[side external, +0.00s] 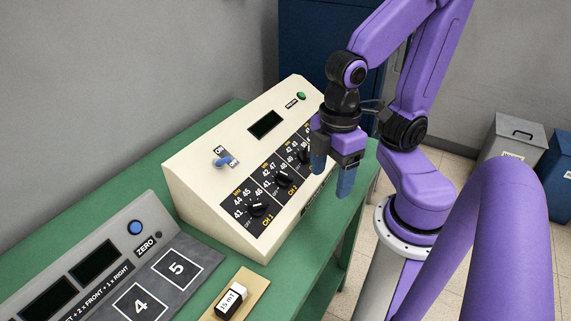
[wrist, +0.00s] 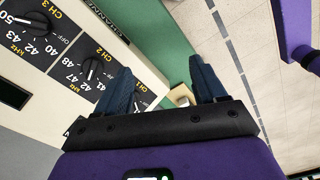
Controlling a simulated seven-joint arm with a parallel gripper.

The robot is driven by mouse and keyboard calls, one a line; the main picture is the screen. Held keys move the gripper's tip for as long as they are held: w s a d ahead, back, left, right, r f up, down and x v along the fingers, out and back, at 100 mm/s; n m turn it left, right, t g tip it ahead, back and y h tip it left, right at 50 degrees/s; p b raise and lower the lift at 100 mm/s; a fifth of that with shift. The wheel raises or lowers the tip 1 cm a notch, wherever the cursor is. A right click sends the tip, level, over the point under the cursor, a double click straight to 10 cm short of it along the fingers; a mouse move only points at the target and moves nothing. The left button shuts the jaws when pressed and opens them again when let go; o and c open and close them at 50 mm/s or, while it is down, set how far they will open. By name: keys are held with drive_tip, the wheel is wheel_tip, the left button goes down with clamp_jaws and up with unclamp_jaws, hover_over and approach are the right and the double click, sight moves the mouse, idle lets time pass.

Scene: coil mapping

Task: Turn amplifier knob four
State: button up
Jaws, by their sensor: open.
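The amplifier (side external: 205,195) is a cream sloped box on a green bench. Its black panels carry dark knobs: CH 1 (side external: 258,209), CH 2 (side external: 283,179) and a third (side external: 304,155) partly behind my gripper. The wrist view shows the CH 3 knob (wrist: 36,20) at the top left and the CH 2 knob (wrist: 92,68) below it. I cannot make out knob four in either view. My gripper (side external: 333,178) points down, open and empty, beside the panel's upper right part. Its two blue fingers (wrist: 160,80) are apart in the wrist view.
A blue-handled switch (side external: 225,162), a dark display (side external: 266,124) and a green button (side external: 301,96) are on the amplifier. A grey device (side external: 60,250) stands at the lower left. A small labelled block (side external: 232,300) lies on a tan board. Bins (side external: 510,150) stand at the right.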

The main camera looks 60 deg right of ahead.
drive_tip(key=w+d+r+m, duration=0.2)
drive_tip(key=w+d+m, duration=0.15)
drive_tip(key=w, duration=0.55)
drive_tip(key=w+d+r+m, duration=0.25)
drive_tip(key=w+d, duration=0.25)
drive_tip(key=w, duration=0.3)
drive_tip(key=s+d+r+m+h, duration=0.1)
drive_tip(key=s+d+r+m, duration=0.15)
drive_tip(key=d, duration=0.55)
drive_tip(key=s+d+r+m, duration=0.2)
drive_tip(key=s+d+r, duration=0.1)
drive_tip(key=d, duration=0.4)
drive_tip(key=f, duration=0.6)
drive_tip(key=d+f, duration=0.1)
drive_tip(key=f, duration=1)
drive_tip(key=shift+w+d+f, duration=0.25)
drive_tip(key=shift+d+f, duration=0.1)
drive_tip(key=shift+d, duration=0.05)
drive_tip(key=c, duration=1.1)
